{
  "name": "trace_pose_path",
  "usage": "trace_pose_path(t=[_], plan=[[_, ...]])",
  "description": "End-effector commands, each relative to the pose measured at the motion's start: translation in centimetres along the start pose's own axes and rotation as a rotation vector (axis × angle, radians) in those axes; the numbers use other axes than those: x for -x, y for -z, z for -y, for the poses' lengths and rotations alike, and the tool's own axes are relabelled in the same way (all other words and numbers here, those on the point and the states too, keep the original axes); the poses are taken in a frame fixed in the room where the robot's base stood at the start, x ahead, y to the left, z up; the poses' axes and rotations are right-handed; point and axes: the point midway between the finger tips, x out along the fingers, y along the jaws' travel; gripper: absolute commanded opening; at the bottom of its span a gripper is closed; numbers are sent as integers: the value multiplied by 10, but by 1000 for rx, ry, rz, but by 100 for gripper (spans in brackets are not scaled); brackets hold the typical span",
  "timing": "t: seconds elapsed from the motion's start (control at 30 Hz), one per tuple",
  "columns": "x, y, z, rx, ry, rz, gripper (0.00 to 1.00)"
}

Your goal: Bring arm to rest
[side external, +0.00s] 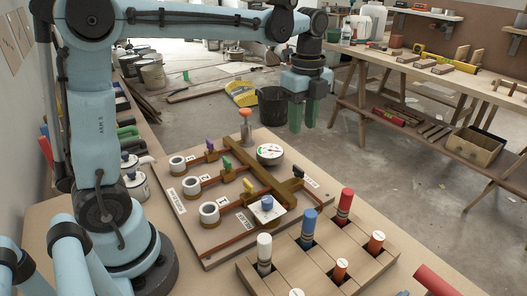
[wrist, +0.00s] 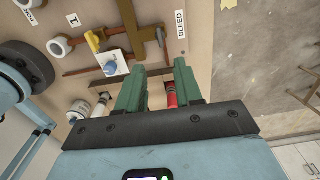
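My gripper (side external: 304,114) hangs in the air beyond the far right edge of the work board, with its green fingers pointing down. The two fingers are apart, with a clear gap and nothing held between them. In the wrist view, my gripper (wrist: 159,68) also shows parted fingers. A red cylinder (wrist: 171,98) shows partly behind the fingers there, apart from them. My arm stretches across the top of the side view from its base at the left.
The wooden board (side external: 222,246) carries valves, pipes, white rings and a gauge (side external: 270,152). A wooden rack (side external: 374,268) with coloured cylinders stands in front. An orange-topped post (side external: 246,116) rises at the board's far edge. A workbench (side external: 470,84) stands at right.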

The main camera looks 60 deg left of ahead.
Motion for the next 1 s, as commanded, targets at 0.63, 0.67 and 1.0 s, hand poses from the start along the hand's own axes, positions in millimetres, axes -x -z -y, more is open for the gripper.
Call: trace_pose_path(t=[0.63, 0.67, 1.0], plan=[[-6, 10, -62, 752, 291, -104, 35], [-8, 10, -67, 811, 311, -123, 35], [-38, 16, -108, 1388, 470, -392, 35]])
